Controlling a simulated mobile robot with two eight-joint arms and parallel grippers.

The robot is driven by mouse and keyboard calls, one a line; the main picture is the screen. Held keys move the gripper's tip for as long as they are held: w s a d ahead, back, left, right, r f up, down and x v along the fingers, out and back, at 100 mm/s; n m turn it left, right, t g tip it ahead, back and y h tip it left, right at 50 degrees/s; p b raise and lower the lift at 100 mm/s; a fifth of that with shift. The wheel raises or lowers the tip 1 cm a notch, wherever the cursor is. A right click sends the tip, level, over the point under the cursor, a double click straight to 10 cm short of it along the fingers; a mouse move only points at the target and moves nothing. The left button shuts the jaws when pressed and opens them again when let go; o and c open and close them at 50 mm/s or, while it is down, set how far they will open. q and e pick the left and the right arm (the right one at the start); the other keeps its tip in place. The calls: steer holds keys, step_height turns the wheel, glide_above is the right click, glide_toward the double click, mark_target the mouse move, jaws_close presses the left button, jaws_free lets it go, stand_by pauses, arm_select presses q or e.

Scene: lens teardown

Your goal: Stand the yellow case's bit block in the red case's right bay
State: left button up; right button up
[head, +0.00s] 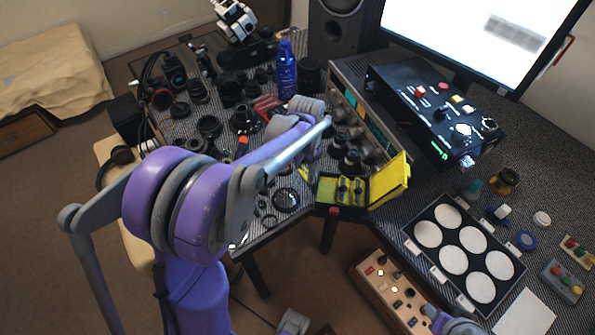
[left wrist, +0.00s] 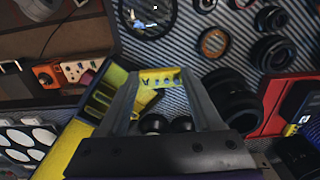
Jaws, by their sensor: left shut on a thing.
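The yellow case (head: 329,191) lies open at the table's near edge in the head view, its yellow lid (head: 390,180) raised on the right. In the left wrist view the yellow case (left wrist: 103,98) is left of my fingers. My left gripper (head: 306,165) is just left of the case, partly hidden by its own arm. In the left wrist view the left gripper (left wrist: 160,84) is shut on a yellow block with dark marks, the bit block (left wrist: 160,80). The red case (head: 268,106) lies farther back among lenses; its bays are too small to make out.
Several black lenses (head: 246,120) crowd the table around the red case. A blue bottle (head: 286,72) stands behind it. A long grey box (head: 345,95) and a black instrument (head: 425,112) stand to the right. A tray of white discs (head: 410,229) lies at lower right.

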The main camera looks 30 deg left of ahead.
mark_target(304, 186)
arm_select(q)
steer(key=shift+f, duration=2.85)
steer(key=shift+f+b, duration=0.15)
steer(key=shift+b, duration=0.2)
steer(key=o, duration=1.1)
steer(key=shift+c, duration=0.2)
